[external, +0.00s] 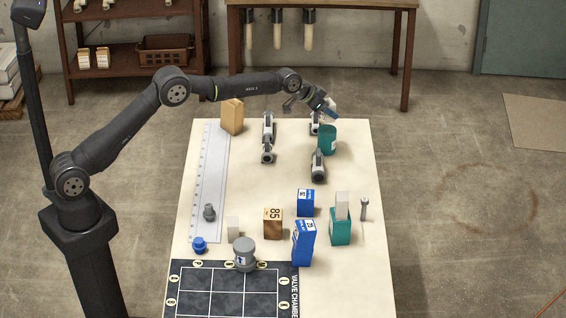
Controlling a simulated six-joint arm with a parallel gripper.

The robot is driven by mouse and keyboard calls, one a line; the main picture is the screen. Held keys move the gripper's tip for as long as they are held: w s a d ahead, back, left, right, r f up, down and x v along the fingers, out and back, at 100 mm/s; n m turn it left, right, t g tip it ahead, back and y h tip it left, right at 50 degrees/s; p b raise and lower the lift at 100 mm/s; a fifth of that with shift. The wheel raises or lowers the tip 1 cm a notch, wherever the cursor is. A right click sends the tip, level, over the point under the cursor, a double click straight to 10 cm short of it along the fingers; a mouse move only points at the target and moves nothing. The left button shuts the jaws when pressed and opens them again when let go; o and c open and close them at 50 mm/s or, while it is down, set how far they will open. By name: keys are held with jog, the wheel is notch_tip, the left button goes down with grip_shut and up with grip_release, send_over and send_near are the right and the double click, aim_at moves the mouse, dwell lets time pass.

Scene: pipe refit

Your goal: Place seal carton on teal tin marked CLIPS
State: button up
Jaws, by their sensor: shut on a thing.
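I cannot tell whether the block touches the tin. The tin stands upright; its marking is too small to read. A square teal container (340,233) stands nearer, at the right, with a pale grey-white box (342,205) upright on it. I cannot read which teal item says CLIPS.
Grey pipe fittings (318,165) stand beside the round tin. Blue cartons (303,243), a wooden block marked 85 (273,224) and a grey cap (244,254) stand nearer. A tan block (232,116) and a long ruler (209,180) are at the left.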

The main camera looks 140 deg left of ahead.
aim_at(321, 117)
jog(key=shift+s+a+f, duration=0.25)
jog(key=shift+a+f, duration=0.05)
jog(key=shift+f, duration=1.9)
jog(key=o, duration=1)
jog(key=shift+f, duration=0.15)
jog(key=shift+s+d+r, duration=0.1)
jog(key=shift+d+r, duration=0.2)
jog(key=shift+r, duration=0.25)
jog(key=v, duration=1.1)
